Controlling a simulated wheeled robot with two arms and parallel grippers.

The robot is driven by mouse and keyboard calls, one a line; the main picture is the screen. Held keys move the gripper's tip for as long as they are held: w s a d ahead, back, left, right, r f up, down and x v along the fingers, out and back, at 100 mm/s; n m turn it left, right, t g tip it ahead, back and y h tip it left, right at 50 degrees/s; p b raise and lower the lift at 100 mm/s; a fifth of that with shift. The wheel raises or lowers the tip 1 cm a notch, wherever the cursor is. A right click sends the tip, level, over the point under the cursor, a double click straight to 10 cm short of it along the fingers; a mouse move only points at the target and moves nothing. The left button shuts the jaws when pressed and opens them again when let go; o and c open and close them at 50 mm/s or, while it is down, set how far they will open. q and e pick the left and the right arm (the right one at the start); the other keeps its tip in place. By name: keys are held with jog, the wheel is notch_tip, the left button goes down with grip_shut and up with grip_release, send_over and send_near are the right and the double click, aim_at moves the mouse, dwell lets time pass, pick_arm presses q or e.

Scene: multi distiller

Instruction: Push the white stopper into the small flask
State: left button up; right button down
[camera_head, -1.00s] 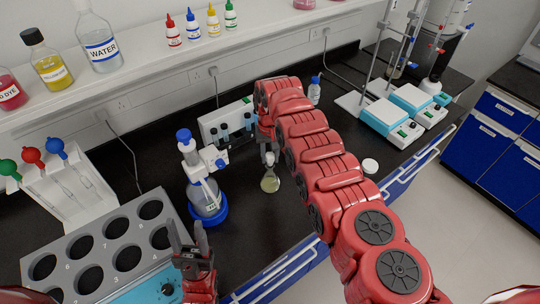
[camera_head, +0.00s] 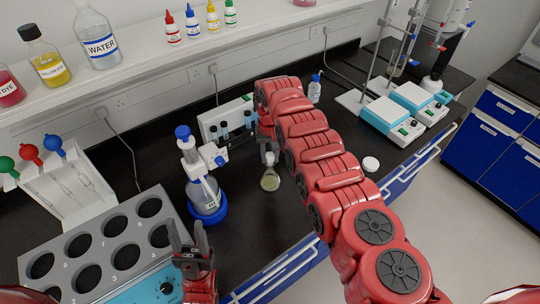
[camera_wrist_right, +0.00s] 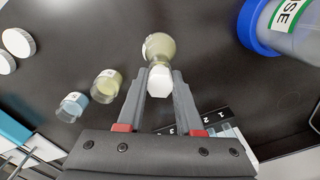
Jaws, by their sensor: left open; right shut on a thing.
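The small flask (camera_head: 270,183), holding pale yellow liquid, stands on the black bench below my right gripper (camera_head: 268,154). In the right wrist view the flask (camera_wrist_right: 158,46) lies just beyond the fingertips. My right gripper (camera_wrist_right: 160,84) is shut on the white stopper (camera_wrist_right: 160,78), which is lined up with the flask's neck. The stopper hides the flask's mouth, so I cannot tell how far in it sits. My left gripper (camera_head: 188,238) is open and empty, low on the left by the grey rack.
The grey numbered rack (camera_head: 75,245) fills the lower left. Two small vials (camera_wrist_right: 106,84) and white lids (camera_wrist_right: 18,42) lie near the flask. Stirrer plates (camera_head: 390,124) stand at the right.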

jog(key=shift+s+d+f+b, duration=0.15)
jog(key=shift+s+f+b, duration=0.1)
jog(key=shift+f+b, duration=0.35)
jog(key=shift+c, duration=2.4)
grip_release()
jog(key=shift+r, duration=0.1)
jog(key=r, duration=0.4)
jog(key=d+r+b, duration=0.1)
jog(key=r, duration=0.2)
jog(key=shift+w, duration=0.15)
jog(key=shift+r, duration=0.45)
jog(key=shift+f, duration=0.1)
